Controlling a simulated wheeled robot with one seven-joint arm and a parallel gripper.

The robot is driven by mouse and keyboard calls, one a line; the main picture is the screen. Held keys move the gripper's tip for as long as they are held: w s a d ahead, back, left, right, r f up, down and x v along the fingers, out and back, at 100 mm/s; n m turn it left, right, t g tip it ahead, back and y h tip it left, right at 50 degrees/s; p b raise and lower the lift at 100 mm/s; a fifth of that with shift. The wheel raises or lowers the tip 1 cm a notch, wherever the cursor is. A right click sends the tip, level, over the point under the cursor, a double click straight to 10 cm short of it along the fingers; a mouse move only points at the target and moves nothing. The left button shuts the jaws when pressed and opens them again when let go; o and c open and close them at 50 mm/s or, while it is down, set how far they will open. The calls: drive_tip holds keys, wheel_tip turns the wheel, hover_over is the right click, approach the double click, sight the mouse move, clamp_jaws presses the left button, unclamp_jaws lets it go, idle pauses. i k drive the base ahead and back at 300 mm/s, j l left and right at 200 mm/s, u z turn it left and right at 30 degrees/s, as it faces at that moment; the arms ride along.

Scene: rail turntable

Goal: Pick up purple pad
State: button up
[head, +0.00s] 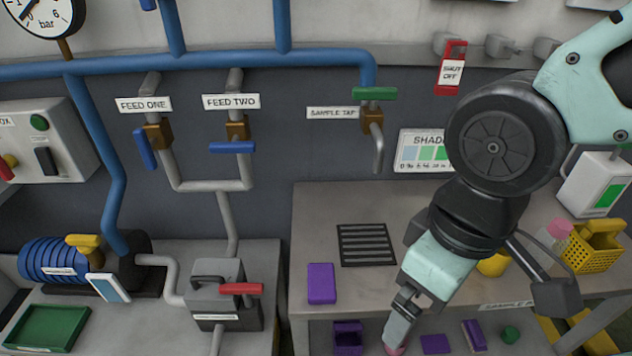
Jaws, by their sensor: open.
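A purple pad (321,284), a flat upright-looking rectangle with rounded corners, is on the grey bench top near its left front edge. My gripper (398,330) hangs down at the bench's front edge, to the right of this pad and apart from it. Its jaws hold nothing that I can make out, and its tips are near the bottom of the picture. A small pink thing (393,350) shows at the tips; I cannot tell whether they touch it. Other purple pieces lie lower: a flat one (435,344) and a slanted one (473,335).
A purple open holder (348,338) is below the bench edge. A black slotted grate (366,244) lies behind the pad. A yellow basket (596,246) stands at the right. A sample tap (372,120) hangs above the bench. The bench around the pad is clear.

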sight(321, 284)
drive_tip(key=j+z, duration=0.15)
drive_tip(key=j, duration=1.7)
drive_tip(key=k, duration=0.05)
